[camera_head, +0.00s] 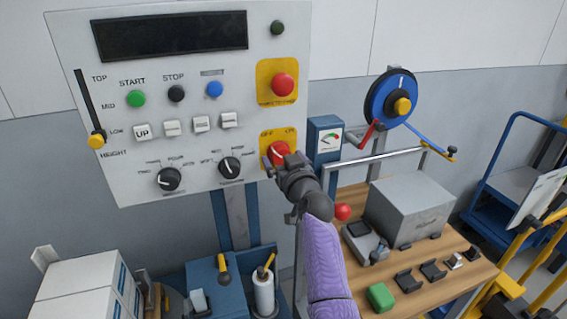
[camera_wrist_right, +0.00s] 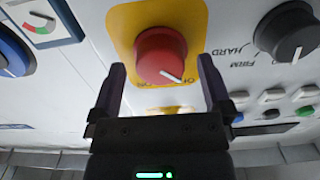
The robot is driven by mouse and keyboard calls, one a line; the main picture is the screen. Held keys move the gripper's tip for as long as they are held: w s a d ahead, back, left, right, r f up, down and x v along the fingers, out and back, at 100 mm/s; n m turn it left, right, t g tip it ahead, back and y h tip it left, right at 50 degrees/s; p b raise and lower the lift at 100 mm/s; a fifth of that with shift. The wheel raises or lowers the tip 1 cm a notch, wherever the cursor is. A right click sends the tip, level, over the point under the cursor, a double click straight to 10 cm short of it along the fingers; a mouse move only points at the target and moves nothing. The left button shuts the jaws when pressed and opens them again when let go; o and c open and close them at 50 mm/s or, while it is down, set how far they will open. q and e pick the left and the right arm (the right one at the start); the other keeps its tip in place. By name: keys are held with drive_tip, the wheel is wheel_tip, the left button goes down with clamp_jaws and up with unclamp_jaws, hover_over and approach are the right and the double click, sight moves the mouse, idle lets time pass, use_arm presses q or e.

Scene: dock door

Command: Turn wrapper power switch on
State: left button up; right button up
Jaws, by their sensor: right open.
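The wrapper power switch is a red rotary knob (camera_head: 279,151) on a yellow plate at the lower right of the grey control panel (camera_head: 130,60). The plate carries OFF at its upper left and a second label, partly legible as ON, at its upper right. In the wrist view the red knob (camera_wrist_right: 161,54) has a white pointer line aimed at the lower right; in the head view it leans up-left, toward OFF. My right gripper (camera_head: 274,164) is open at the knob. Its fingers (camera_wrist_right: 158,75) stand on either side of it; contact cannot be told. My left gripper is not visible.
A red emergency button (camera_head: 284,85) sits above the switch. Black dials (camera_head: 231,167) are to its left, a blue gauge box (camera_head: 326,140) to its right. A wooden bench (camera_head: 440,270) with a grey box (camera_head: 410,205) stands at lower right.

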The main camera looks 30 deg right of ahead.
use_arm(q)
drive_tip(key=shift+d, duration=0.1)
use_arm(e)
drive_tip(key=shift+w, duration=0.15)
drive_tip(key=c, duration=1.2)
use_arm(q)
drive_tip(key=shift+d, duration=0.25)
use_arm(e)
drive_tip(key=shift+c, duration=0.2)
